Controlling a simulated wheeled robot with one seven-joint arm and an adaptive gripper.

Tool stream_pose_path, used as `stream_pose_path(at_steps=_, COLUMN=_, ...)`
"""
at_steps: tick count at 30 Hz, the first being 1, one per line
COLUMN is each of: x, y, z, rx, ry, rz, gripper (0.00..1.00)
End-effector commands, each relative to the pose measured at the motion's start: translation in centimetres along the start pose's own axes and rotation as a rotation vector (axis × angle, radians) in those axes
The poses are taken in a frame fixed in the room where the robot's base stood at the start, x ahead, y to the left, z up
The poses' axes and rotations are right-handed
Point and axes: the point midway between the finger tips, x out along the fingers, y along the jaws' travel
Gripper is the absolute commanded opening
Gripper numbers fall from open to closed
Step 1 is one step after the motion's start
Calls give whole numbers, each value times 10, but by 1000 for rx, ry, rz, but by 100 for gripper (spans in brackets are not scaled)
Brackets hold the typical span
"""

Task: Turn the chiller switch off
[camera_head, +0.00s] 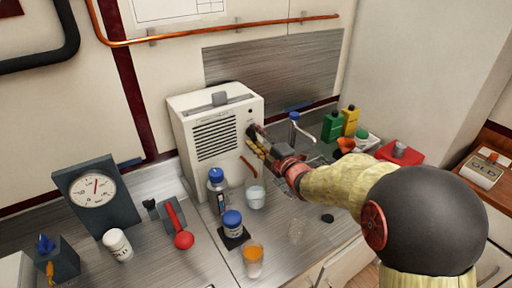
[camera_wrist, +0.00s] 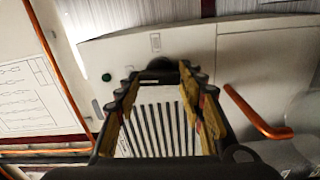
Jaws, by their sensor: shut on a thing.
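The chiller (camera_head: 217,143) is a white box with a slatted front grille, standing against the back wall in the head view. Its pale front (camera_wrist: 265,60) fills much of the wrist view. My gripper (camera_head: 252,132) is at the right part of that front, its fingers drawn together. In the wrist view my gripper (camera_wrist: 162,70) has its fingertips closed around a dark knob-like part (camera_wrist: 161,63), which appears to be the chiller switch. The fingers hide most of it, so its position cannot be read. A green round button or lamp (camera_wrist: 106,77) shows beside the fingers.
A bent orange tube (camera_wrist: 258,112) sticks out near the fingers. A blue-capped bottle (camera_head: 217,190), a glass beaker (camera_head: 255,197) and a blue-lidded jar (camera_head: 233,224) stand before the chiller. A dial gauge (camera_head: 97,190) and a red-handled lever (camera_head: 178,220) are left. Green and yellow bottles (camera_head: 350,120) stand right.

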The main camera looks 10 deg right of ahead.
Motion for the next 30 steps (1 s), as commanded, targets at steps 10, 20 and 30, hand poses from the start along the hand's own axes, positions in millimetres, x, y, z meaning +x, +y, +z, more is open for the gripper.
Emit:
stream_pose_path(at_steps=10, x=0, y=-3, z=0, rx=-96, ry=1, rz=-3, gripper=14)
stream_pose_path(at_steps=20, x=0, y=-2, z=-1, rx=-105, ry=2, rz=-4, gripper=14)
stream_pose_path(at_steps=30, x=0, y=-2, z=0, rx=-104, ry=1, rz=-3, gripper=51)
